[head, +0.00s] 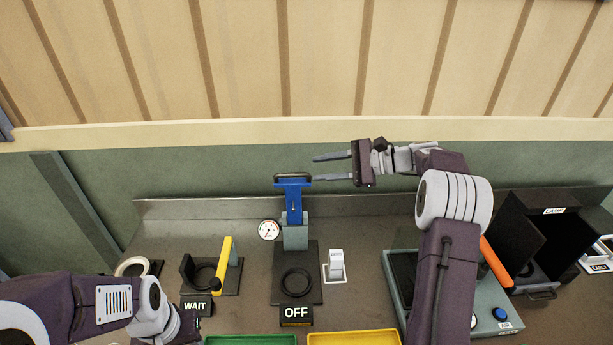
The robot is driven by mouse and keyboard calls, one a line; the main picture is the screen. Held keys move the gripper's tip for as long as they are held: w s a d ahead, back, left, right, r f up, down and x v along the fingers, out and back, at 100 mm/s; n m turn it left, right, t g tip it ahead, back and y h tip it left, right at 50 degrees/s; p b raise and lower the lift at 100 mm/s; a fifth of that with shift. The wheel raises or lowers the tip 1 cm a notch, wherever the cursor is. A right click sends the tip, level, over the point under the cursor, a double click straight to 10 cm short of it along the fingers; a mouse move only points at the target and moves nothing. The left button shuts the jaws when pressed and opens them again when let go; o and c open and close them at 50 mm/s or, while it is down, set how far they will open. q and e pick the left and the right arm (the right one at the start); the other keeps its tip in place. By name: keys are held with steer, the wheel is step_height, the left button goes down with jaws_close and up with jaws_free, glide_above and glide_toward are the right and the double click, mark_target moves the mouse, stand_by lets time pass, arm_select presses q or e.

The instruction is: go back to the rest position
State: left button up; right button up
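My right gripper (322,168) is raised at the back of the bench, with its two grey fingers pointing left. The fingers are spread apart with nothing between them. The lower fingertip is close to the right side of the blue lever (293,192); I cannot tell whether they touch. The blue lever stands upright on a grey block behind the OFF sign (295,314). My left arm comes in low at the left, and its end is near the WAIT sign (196,306). The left gripper's fingers are hidden or cut off at the bottom edge.
A yellow lever (222,262), a round gauge (268,230) and a white switch (336,265) sit on the bench. Green (252,340) and yellow (354,337) trays are in front. A black LAMP box (520,232) stands at right. Above the bench is a green wall (200,172).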

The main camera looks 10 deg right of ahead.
steer(key=shift+d+r, duration=0.1)
steer(key=shift+r, duration=0.05)
